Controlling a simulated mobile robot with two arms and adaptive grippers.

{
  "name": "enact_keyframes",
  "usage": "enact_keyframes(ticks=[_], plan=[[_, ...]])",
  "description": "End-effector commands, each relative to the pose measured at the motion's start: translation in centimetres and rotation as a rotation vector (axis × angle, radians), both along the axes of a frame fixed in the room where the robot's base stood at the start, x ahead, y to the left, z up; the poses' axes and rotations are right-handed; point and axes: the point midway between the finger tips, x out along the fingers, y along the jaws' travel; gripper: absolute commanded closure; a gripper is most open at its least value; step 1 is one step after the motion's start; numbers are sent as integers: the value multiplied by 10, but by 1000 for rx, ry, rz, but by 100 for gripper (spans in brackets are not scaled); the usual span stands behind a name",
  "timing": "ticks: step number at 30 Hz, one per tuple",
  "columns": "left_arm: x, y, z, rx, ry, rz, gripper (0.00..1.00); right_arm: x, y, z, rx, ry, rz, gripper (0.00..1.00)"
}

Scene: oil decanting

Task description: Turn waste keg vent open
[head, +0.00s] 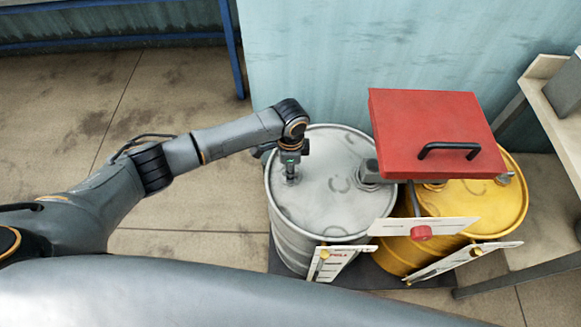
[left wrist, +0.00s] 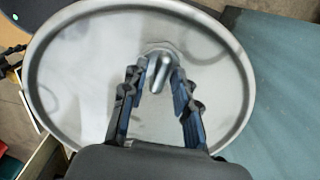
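My left gripper (head: 291,166) points down over the back left of the grey keg's lid (head: 335,200). In the left wrist view, its two fingers (left wrist: 158,100) are apart, one on each side of the small metal vent (left wrist: 159,74) with a lever-like handle. I cannot tell if the fingers touch it. The grey lid (left wrist: 85,75) fills much of that view. In the head view the gripper mostly hides the vent. My right gripper is not in view.
A yellow keg (head: 500,215) stands right of the grey one, partly under a red lid (head: 435,125) with a black handle. White label plates (head: 345,262) hang at the front. A teal wall (head: 310,50) stands behind; a bench (head: 545,105) is at right.

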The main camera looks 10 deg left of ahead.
Motion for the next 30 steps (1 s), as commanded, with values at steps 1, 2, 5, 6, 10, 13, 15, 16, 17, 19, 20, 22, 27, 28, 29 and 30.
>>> enact_keyframes(ticks=[1,2,5,6,10,13,15,16,17,19,20,22,27,28,29,30], plan=[[0,0,0,0,0,0,87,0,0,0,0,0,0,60],[0,0,0,0,0,0,93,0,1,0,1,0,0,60],[0,0,0,0,0,0,100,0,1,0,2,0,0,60],[0,0,0,0,0,0,100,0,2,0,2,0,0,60],[0,0,1,0,0,4,100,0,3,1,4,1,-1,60],[0,0,1,-1,1,17,100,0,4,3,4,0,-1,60],[0,-1,2,-1,1,37,100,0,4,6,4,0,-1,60],[0,-1,2,-1,1,48,100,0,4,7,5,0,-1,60],[0,0,3,-1,1,60,100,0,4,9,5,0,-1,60],[0,0,3,0,2,96,100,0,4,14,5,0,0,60],[-1,0,3,-1,3,114,100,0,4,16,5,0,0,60],[0,0,4,-1,3,163,100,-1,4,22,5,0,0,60],[-1,-1,5,-2,4,310,100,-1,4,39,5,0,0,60],[-1,-1,5,-2,4,339,100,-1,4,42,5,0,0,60],[-1,-1,5,-1,4,368,100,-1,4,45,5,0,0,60],[-1,-1,5,-1,4,406,100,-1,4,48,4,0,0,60]])
